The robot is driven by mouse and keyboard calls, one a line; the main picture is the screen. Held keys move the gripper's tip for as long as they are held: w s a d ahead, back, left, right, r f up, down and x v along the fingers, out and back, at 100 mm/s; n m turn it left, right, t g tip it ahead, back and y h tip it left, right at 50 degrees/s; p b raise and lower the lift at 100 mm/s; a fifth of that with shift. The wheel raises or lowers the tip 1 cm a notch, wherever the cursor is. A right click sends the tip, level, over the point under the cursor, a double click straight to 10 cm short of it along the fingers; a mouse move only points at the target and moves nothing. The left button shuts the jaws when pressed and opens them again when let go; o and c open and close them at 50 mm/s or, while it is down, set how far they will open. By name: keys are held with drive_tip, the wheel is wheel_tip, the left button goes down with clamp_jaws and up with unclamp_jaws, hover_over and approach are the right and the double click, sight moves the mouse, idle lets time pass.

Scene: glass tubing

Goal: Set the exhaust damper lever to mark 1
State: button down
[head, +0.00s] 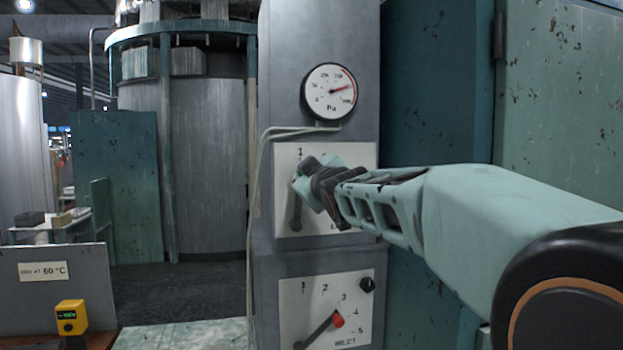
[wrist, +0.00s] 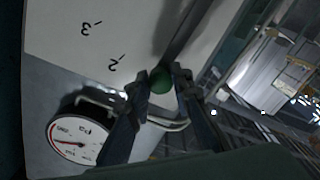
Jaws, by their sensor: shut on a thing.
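The exhaust damper plate (head: 352,154) is the upper white plate on the grey column. Its lever (head: 295,212) shows as a dark bar at the plate's left side, close to upright and pointing up toward mark 1. My gripper (head: 307,180) covers the lever's upper end and most of the scale. In the wrist view, my gripper (wrist: 163,76) is shut on the lever's green knob (wrist: 160,82), with a finger on each side. The lever bar (wrist: 193,32) runs up and right from the knob. Marks 2 and 3 show to its left; mark 1 is not visible there.
Below is the inlet plate (head: 358,318) with a red-knobbed lever (head: 337,320) near marks 3 and 4. A round Pa gauge (head: 331,92) sits above; it also shows in the wrist view (wrist: 75,142). A cable (head: 262,165) hangs along the column's left edge.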

drive_tip(key=shift+a+r, duration=0.1)
drive_tip(key=shift+r, duration=0.1)
drive_tip(key=c, duration=1.7)
unclamp_jaws()
drive_tip(key=shift+a+f, duration=0.1)
drive_tip(key=shift+d, duration=0.2)
